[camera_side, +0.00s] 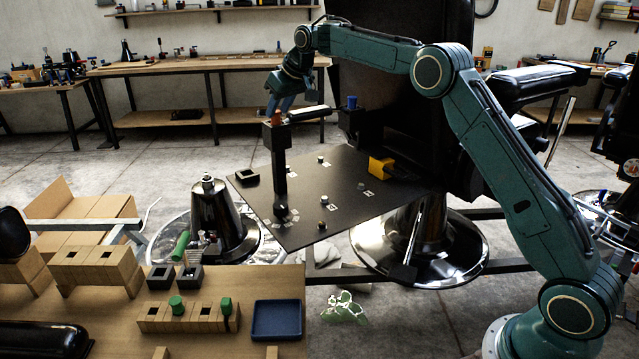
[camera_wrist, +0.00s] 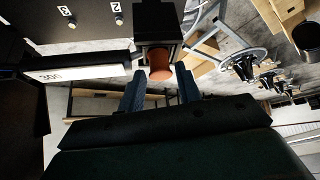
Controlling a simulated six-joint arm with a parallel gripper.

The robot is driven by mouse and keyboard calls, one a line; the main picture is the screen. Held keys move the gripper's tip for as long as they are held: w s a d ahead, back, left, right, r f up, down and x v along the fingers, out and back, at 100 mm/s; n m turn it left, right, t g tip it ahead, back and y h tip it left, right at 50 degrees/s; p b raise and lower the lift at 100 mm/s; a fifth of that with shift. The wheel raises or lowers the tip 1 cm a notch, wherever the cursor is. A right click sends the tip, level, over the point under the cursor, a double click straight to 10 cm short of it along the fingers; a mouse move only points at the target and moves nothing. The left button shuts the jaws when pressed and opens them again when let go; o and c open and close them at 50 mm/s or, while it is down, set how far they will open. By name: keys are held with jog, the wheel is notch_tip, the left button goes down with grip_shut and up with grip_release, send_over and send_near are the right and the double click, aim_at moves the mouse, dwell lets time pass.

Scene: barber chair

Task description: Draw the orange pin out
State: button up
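The orange pin (camera_side: 277,118) sits in the top of a black block on an upright black post (camera_side: 279,165). Its round orange-brown head (camera_wrist: 160,66) faces the camera in the wrist view, and the rest of the pin is hidden in the block (camera_wrist: 158,25). My gripper (camera_side: 280,107) is just above the pin, pointing down. In the wrist view its two blue fingers (camera_wrist: 160,76) are apart, one on each side of the head, with a gap to it. They hold nothing.
A black arm (camera_side: 310,114) reaches from the block towards a blue knob (camera_side: 352,102). The dark plate (camera_side: 345,205) carries small numbered pegs and a yellow block (camera_side: 380,169). A wooden bench (camera_side: 200,343) with a blue tray (camera_side: 277,320) stands at the front left.

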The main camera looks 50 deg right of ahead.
jog(key=shift+x, duration=0.85)
jog(key=shift+c, duration=0.4)
grip_shut()
jog(key=shift+c, duration=2.2)
grip_release()
grip_shut()
jog(key=shift+r, duration=0.25)
jog(key=shift+w+r, duration=0.1)
jog(key=shift+r, duration=3.2)
